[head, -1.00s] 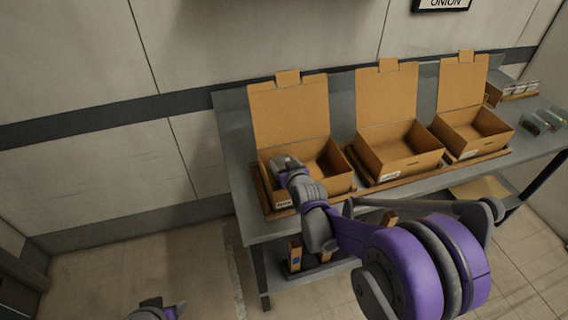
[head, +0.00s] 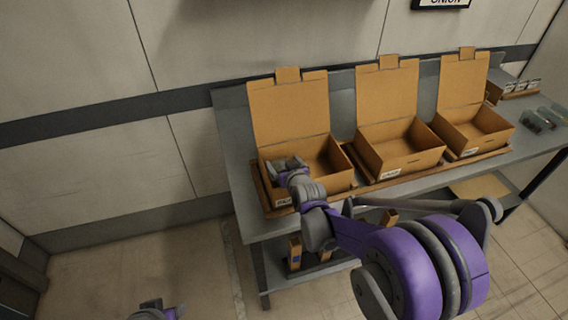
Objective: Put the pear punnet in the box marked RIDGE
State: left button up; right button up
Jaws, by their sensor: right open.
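Three open cardboard boxes stand in a row on the grey table: a left box (head: 322,183), a middle box (head: 405,160) and a right box (head: 478,140). Each has its lid raised and a small white label at the front, too small to read, so I cannot tell which says RIDGE. My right gripper (head: 286,163) is open over the left part of the left box, its fingers apart. I cannot make out a pear punnet; the gripper and box wall hide part of that box's inside. My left gripper (head: 152,305) shows only partly at the bottom edge.
Small clear punnets with dark contents (head: 538,121) sit at the table's right end. Small pale-labelled items (head: 522,87) stand behind them. Wooden rails (head: 380,186) run along the boxes' fronts. The floor to the left is clear.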

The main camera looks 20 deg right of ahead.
jog(key=shift+r, duration=0.2)
jog(key=v, duration=0.7)
jog(key=p+v, duration=0.1)
jog(key=v, duration=0.2)
jog(key=shift+s+r, duration=0.2)
jog(key=shift+r, duration=0.35)
jog(key=s+f+g, duration=0.2)
jog(key=s+g, duration=0.2)
jog(key=s, duration=0.8)
jog(key=s+f+g, duration=0.3)
jog(key=s+g, duration=0.1)
jog(key=s, duration=0.9)
